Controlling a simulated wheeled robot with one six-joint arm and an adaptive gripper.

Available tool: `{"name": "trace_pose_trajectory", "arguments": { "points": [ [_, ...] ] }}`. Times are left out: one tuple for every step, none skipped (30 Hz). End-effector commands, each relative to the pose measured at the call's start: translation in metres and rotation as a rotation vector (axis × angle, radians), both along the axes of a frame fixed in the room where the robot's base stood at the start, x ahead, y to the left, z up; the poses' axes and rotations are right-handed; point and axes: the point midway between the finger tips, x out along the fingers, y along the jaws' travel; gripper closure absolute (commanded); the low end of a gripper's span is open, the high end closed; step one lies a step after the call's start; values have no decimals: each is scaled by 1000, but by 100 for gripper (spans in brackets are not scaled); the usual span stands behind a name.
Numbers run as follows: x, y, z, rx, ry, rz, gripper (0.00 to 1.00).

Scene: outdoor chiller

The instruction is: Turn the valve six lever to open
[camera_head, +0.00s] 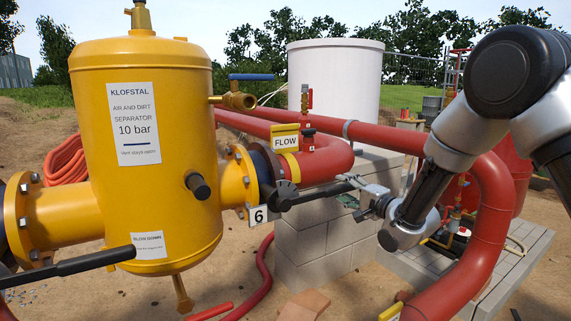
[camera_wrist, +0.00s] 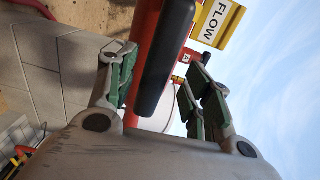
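The valve six lever (camera_head: 318,191) is a black bar reaching right from the valve hub (camera_head: 286,195), beside the white "6" tag (camera_head: 258,215). My gripper (camera_head: 352,191) is at the lever's free right end. In the wrist view the black lever (camera_wrist: 168,55) runs between the green-padded fingers of my gripper (camera_wrist: 160,92). The fingers are spread, with gaps on both sides of the lever; neither clearly touches it. How deep the lever end sits between them is hard to tell.
A yellow separator tank (camera_head: 145,190) stands left, with another black lever (camera_head: 70,267) in the foreground. A red pipe (camera_head: 480,240) curves past my arm on the right. Grey blocks (camera_head: 320,245) stand below the lever. The yellow FLOW sign (camera_head: 285,138) is above it.

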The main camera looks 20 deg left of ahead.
Motion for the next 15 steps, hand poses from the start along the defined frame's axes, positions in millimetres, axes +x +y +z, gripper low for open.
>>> {"name": "trace_pose_trajectory", "arguments": {
  "points": [
    [0, 0, 0, 0, 0, 0, 50],
    [0, 0, 0, 0, -1, 0, 50],
    [0, 0, 0, 0, -1, 0, 50],
    [0, 0, 1, 0, -1, 0, 48],
    [0, 0, 1, 0, -1, 0, 42],
    [0, 0, 1, 0, -1, 0, 35],
    [0, 0, 1, 0, -1, 0, 30],
    [0, 0, 1, 0, -1, 0, 28],
    [0, 0, 1, 0, -1, 0, 28],
    [0, 0, 1, 0, -1, -1, 28],
    [0, 0, 1, 0, -1, -1, 28],
    [0, 0, 1, 0, -1, -1, 28],
    [0, 0, 1, -1, -2, -1, 28],
    [0, 0, 1, -1, -2, -1, 28],
    [0, 0, 1, -1, -2, -1, 28]
  ]
}}
